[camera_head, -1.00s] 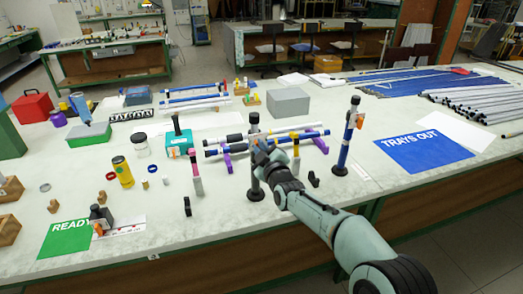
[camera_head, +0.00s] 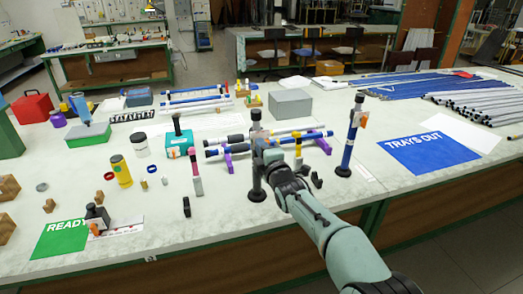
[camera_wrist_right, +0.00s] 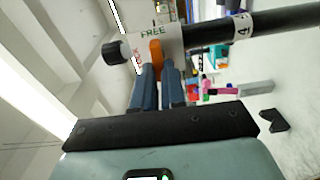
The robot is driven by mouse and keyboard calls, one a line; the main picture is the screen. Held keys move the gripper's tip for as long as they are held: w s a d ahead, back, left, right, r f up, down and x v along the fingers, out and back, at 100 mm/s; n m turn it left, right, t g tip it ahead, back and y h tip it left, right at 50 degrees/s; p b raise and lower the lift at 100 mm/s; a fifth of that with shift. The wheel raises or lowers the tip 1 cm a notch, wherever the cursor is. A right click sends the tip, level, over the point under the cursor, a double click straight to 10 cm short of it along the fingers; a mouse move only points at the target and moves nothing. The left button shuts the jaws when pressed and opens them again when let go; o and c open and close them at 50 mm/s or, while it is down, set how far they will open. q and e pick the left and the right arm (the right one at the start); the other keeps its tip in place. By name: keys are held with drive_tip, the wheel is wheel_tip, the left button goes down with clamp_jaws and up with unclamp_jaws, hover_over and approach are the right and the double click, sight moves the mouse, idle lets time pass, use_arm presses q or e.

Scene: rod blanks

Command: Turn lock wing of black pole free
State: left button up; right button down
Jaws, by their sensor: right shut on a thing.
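The black pole (camera_head: 256,179) stands upright on a round base near the table's front edge. In the right wrist view, the pole (camera_wrist_right: 215,30) runs in from the right to a white collar marked FREE and LOCK (camera_wrist_right: 140,45). Its orange lock wing (camera_wrist_right: 155,54) lies by these words, its end between my fingers. My right gripper (camera_head: 264,151) is at the pole's upper part and shut on the wing; the fingers (camera_wrist_right: 158,76) also show in the right wrist view. In the head view the gripper hides the wing. My left gripper is not in view.
A blue pole (camera_head: 349,143) with an orange wing stands close to the right. Rods on purple holders (camera_head: 228,160) lie just behind the black pole. A pink-topped marker (camera_head: 195,172) and a small black piece (camera_head: 187,207) stand to the left. The TRAYS OUT mat (camera_head: 425,153) is clear.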

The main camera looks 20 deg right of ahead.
drive_tip(key=shift+n, duration=0.3)
drive_tip(key=c, duration=1.2)
unclamp_jaws()
drive_tip(key=shift+s, duration=0.1)
drive_tip(key=s, duration=0.8)
drive_tip(key=s+d+p, duration=0.1)
drive_tip(key=s, duration=0.4)
drive_tip(key=shift+d, duration=0.1)
drive_tip(key=shift+f, duration=0.1)
